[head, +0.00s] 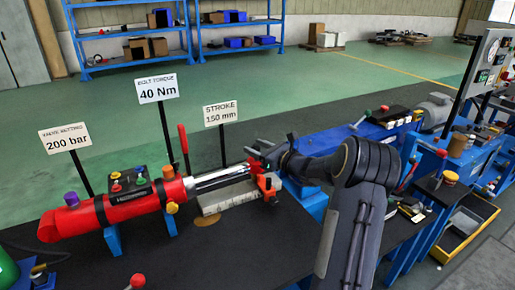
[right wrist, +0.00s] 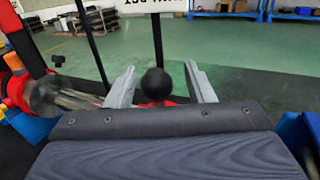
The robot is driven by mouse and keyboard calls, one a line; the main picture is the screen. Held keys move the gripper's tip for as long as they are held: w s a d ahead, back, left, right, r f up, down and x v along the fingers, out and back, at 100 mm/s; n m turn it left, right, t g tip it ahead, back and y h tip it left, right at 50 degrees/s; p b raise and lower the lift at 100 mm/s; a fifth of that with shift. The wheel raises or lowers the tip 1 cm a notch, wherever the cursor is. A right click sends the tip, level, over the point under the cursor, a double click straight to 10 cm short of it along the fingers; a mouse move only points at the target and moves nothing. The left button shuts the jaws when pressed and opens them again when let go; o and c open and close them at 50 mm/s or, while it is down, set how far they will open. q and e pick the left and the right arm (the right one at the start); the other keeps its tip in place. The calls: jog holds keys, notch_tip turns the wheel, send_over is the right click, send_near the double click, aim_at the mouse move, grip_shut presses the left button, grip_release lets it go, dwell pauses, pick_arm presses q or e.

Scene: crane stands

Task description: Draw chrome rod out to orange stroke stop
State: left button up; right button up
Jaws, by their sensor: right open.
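The red hydraulic cylinder (head: 135,202) lies on blue supports on the dark bench. Its chrome rod (head: 220,178) sticks out to the right above a grey block; it also shows at the left of the right wrist view (right wrist: 78,99). The orange stroke stop (head: 268,187) stands at the right end of that block, close to the rod's outer end. My right gripper (head: 268,158) is at the rod's outer end. In the right wrist view its fingers (right wrist: 165,85) are apart, with a black ball knob (right wrist: 157,84) between them. The gripper partly hides the rod end. My left gripper is not in view.
Signs on posts stand behind the cylinder, including the "STROKE 150 mm" sign (head: 221,113). The grey block (head: 228,196) lies under the rod. A blue machine (head: 345,142) stands behind my right arm. A red lever (head: 183,145) rises by the cylinder's right end. The front bench is mostly clear.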

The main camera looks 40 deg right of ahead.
jog(key=s+d+b, duration=0.1)
jog(key=s, duration=0.6)
jog(key=shift+s, duration=0.35)
jog(key=shift+d, duration=0.1)
jog(key=s+a+r+n+g+y+p, duration=0.1)
jog(key=s+a+r+n+g+y, duration=0.15)
jog(key=a+n, duration=0.4)
jog(key=s+a+r+n+g+y+p, duration=0.1)
jog(key=s+a+r+n+g+y, duration=0.2)
jog(key=a, duration=0.7)
jog(key=s+a+r+n+g+y, duration=0.1)
jog(key=s+a+n+g, duration=0.1)
jog(key=a+n, duration=0.55)
jog(key=s+a+f+n+g+h+p, duration=0.1)
jog(key=s+a+f+n+g+h, duration=0.1)
jog(key=s+n, duration=0.5)
jog(key=s+a+f+n+g+h+p, duration=0.1)
jog(key=s+a+f+n+g+h, duration=0.1)
jog(key=s+a+n, duration=0.5)
jog(key=s+f+n+h, duration=0.1)
jog(key=s+f, duration=0.1)
jog(key=s, duration=0.2)
jog(key=shift+s+a+n+g+p, duration=0.2)
jog(key=shift+n+g+p, duration=0.1)
jog(key=shift+g+p, duration=0.1)
jog(key=shift+o, duration=0.2)
jog(key=shift+h, duration=0.25)
